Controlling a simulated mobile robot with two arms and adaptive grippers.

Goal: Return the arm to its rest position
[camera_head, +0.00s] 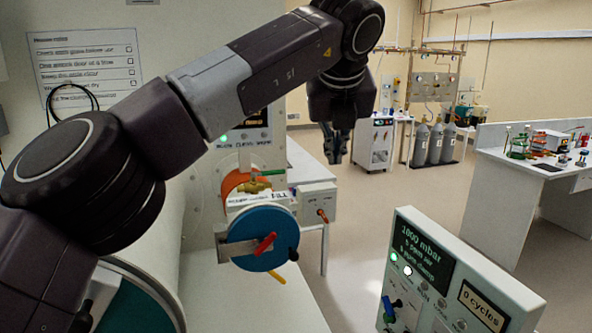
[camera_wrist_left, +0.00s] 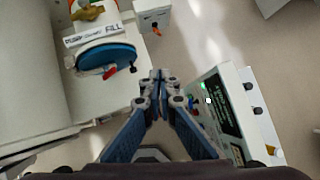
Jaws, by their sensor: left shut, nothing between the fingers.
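My left arm comes in from the left of the head view, reaches up across the picture and bends down at the wrist. My left gripper (camera_head: 337,158) hangs pointing down, shut and empty, in free air. It also shows in the left wrist view (camera_wrist_left: 158,78), fingertips together. In that view it is between the blue round door (camera_wrist_left: 105,55) and the control panel (camera_wrist_left: 225,115), apart from both as far as I can tell. My right gripper is in neither view.
The blue round door (camera_head: 262,238) with a red handle (camera_head: 265,243) is on the glovebox side, below an orange ring (camera_head: 240,183). A control panel (camera_head: 450,275) stands at lower right. A white bench (camera_head: 520,190) is farther right. The floor between is clear.

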